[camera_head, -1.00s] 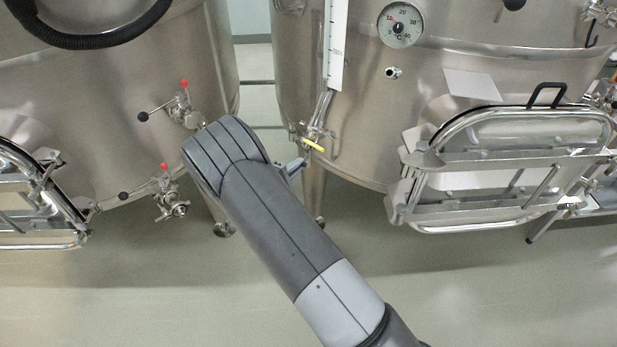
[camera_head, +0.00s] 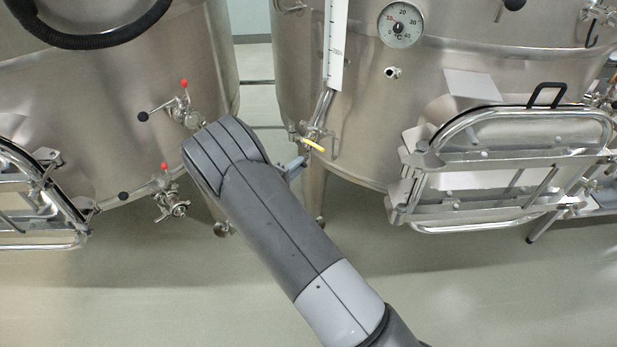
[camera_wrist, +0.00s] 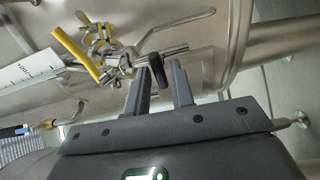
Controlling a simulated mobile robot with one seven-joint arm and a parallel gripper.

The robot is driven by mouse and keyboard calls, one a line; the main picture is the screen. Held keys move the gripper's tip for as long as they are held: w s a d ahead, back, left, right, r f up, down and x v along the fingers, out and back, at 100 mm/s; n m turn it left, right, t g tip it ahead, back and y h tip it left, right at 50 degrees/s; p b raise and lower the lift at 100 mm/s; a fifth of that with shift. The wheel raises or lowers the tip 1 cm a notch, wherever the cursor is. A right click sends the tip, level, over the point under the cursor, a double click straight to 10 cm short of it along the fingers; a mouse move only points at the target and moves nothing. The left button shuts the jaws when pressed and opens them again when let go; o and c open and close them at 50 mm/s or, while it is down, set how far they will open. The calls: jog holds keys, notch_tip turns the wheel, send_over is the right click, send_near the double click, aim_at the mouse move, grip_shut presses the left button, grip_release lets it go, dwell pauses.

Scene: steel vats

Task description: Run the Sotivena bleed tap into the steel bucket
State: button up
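A small steel tap with a yellow lever (camera_head: 313,146) sits low on the right vat, at the foot of the white level gauge. In the wrist view its yellow lever (camera_wrist: 76,53) is at upper left, beside steel fittings. My gripper (camera_wrist: 159,68) is open, its two fingers apart. A short black stub (camera_wrist: 157,71) shows in the gap at the fingertips; I cannot tell whether they touch it. In the head view my arm hides most of the gripper; a finger (camera_head: 296,165) shows just below left of the tap. No bucket is visible, and no Sotivena name is readable.
The right vat (camera_head: 350,130) has a dial thermometer (camera_head: 400,25) and a framed hatch (camera_head: 510,165). The left vat (camera_head: 90,100) carries two red-tipped valves (camera_head: 183,108) close to my wrist. Vat legs stand under the arm. The floor (camera_head: 480,300) in front is clear.

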jog(key=v, duration=0.9)
dwell(0.6)
dwell(0.3)
jog(key=s+d+r+m+g+y, duration=0.1)
jog(key=s+d+r+m+g, duration=0.4)
jog(key=d+r, duration=0.35)
jog(key=s+d+r+m+g+y, duration=0.1)
jog(key=s+d+r+m+g, duration=0.1)
jog(key=s+d+r+g, duration=0.65)
jog(key=s+d+r+m+t+y, duration=0.1)
jog(key=s+r+t+y, duration=0.1)
jog(key=s+r+y, duration=0.3)
jog(key=s+d+r+m+t+y, duration=0.1)
jog(key=s+r+y, duration=0.4)
jog(key=s, duration=0.7)
jog(key=d+t, duration=0.1)
jog(key=t, duration=0.1)
jog(key=shift+t, duration=0.35)
